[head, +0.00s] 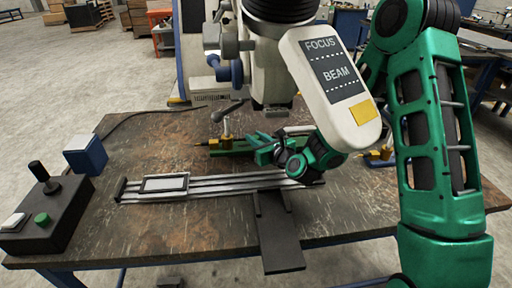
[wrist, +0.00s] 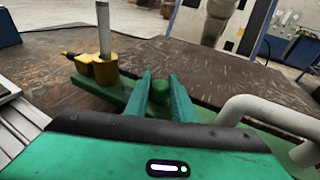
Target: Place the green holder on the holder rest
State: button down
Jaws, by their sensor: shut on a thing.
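The green holder (head: 232,148) is a long green bar lying across the middle of the table, behind the rail. It also shows in the wrist view (wrist: 92,91), with a round green knob (wrist: 159,91) standing up from it. My gripper (head: 266,150) reaches in from the right, and its teal fingers (wrist: 160,90) are shut on the knob. A yellow block (wrist: 98,70) with a grey upright post is at the holder's left end; it also shows in the head view (head: 225,139). I cannot tell which part is the holder rest. The holder's right end is hidden by my arm.
A grey rail (head: 215,186) with a framed plate (head: 165,184) runs in front of the holder. A microscope body (head: 268,70) hangs close above. A control box (head: 45,215) with a joystick and a blue block (head: 86,155) are at left.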

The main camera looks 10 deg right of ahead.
jog(key=shift+w+f, duration=0.1)
jog(key=shift+f, duration=1.5)
jog(key=c, duration=1.9)
grip_release()
jog(key=shift+f, duration=0.15)
jog(key=o, duration=0.4)
